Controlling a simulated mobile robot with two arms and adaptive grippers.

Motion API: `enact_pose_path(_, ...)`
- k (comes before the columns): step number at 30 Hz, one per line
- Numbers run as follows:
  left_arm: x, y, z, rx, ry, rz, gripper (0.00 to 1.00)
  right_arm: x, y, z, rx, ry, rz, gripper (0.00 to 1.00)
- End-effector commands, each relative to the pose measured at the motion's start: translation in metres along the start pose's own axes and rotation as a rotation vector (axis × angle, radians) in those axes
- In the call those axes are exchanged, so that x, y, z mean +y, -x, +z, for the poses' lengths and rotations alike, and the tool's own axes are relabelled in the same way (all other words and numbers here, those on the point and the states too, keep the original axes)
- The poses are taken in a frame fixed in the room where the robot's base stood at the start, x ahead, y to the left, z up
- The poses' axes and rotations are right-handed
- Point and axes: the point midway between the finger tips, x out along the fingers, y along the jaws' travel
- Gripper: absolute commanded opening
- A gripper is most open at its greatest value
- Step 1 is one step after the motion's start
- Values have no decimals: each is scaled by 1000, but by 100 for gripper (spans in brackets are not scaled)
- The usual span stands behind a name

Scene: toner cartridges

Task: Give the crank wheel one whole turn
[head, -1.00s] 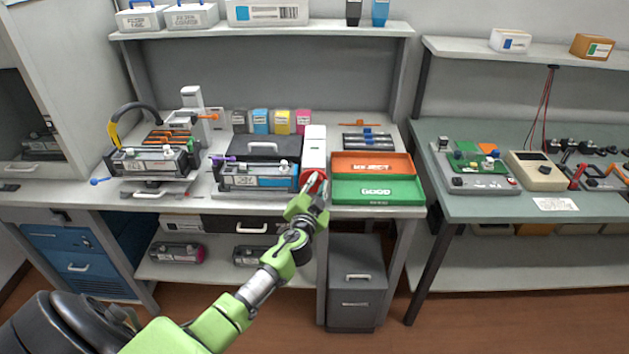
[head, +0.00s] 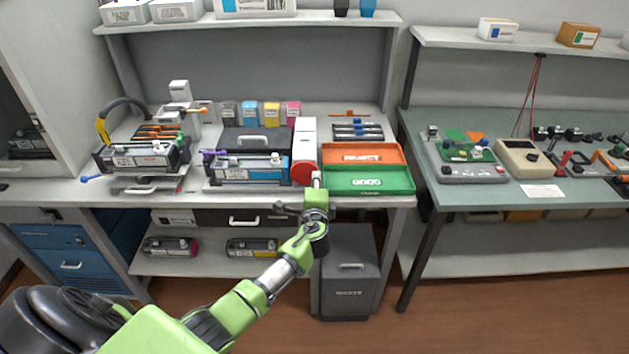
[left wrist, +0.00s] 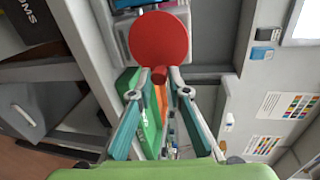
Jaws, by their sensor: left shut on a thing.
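The crank wheel is a red disc (head: 303,174) on the front of a white upright box (head: 305,140) on the left bench. In the left wrist view the red disc (left wrist: 158,38) fills the top middle, with a short red handle (left wrist: 159,75) sticking out toward me at its lower edge. My left gripper (head: 316,180) is at the wheel's lower right side in the head view. In the left wrist view its fingertips (left wrist: 160,83) are shut on the handle. The gripper partly covers the wheel in the head view. My right gripper is not in view.
The orange REJECT tray (head: 388,153) and the green GOOD tray (head: 345,181) lie right beside the wheel. A toner cartridge in a holder (head: 245,174) stands to its left. A grey waste bin (head: 349,290) stands below the bench.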

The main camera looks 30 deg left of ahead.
Motion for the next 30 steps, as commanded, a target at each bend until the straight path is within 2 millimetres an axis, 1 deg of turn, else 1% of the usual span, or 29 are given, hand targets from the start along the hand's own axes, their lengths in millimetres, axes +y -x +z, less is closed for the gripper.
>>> enact_pose_path(9, 12, -2, -3, -56, -296, 12, 0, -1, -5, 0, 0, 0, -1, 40)
enact_pose_path(18, 21, -4, -1, -107, -554, 23, 0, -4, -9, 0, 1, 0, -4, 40)
enact_pose_path(24, 25, -5, 1, -133, -683, 27, 0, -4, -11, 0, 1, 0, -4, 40)
enact_pose_path(30, 28, -5, 2, -148, -765, 30, 0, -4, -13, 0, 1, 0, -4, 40)
